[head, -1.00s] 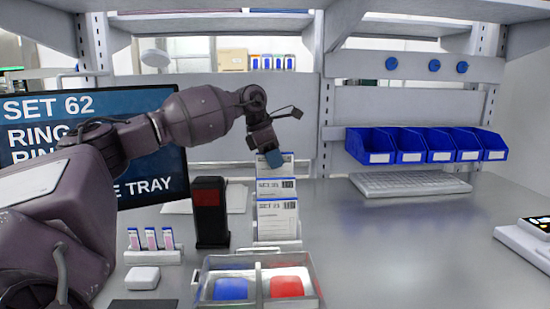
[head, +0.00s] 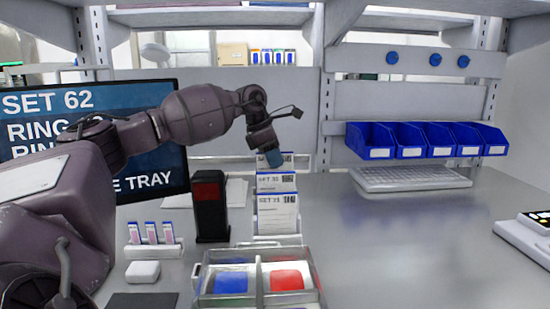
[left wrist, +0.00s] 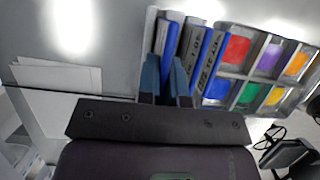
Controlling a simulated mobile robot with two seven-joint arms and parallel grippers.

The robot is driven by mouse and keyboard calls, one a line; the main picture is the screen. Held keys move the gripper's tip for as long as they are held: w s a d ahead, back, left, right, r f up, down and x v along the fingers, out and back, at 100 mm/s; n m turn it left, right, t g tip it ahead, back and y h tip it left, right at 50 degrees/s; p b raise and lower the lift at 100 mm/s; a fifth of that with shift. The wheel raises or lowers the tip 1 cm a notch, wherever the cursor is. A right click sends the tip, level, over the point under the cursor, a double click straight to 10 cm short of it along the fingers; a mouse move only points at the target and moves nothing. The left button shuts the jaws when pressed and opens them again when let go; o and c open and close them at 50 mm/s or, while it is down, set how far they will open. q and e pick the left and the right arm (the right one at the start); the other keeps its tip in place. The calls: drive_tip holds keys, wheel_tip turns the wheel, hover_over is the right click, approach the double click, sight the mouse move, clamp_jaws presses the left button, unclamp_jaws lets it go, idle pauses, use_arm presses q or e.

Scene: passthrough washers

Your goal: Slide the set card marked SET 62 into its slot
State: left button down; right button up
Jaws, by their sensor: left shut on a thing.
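My left gripper (head: 273,160) is at the back of the card rack (head: 276,240). Its blue fingers are shut on the rearmost card (head: 262,162), whose label I cannot read. In the left wrist view the fingers (left wrist: 166,85) straddle this card (left wrist: 163,42), and two other blue-edged cards stand just to its right. In the head view these are a front card (head: 277,212) that seems to read SET 23 and a middle card (head: 270,182) that seems to read SET 30. The fingers partly hide the rear card. My right gripper is not in view.
A monitor (head: 60,125) reading SET 62 stands at left. A black device (head: 211,205) stands left of the rack. A divided tray (head: 258,287) with blue and red pieces lies in front. A keyboard (head: 411,180) and blue bins (head: 425,142) are at right.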

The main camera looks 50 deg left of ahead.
use_arm(q)
drive_tip(key=c, duration=0.6)
unclamp_jaws()
drive_tip(key=shift+r, duration=0.1)
drive_tip(key=shift+r, duration=2.3)
drive_tip(key=shift+r+p, duration=0.7)
drive_tip(key=shift+r, duration=1.45)
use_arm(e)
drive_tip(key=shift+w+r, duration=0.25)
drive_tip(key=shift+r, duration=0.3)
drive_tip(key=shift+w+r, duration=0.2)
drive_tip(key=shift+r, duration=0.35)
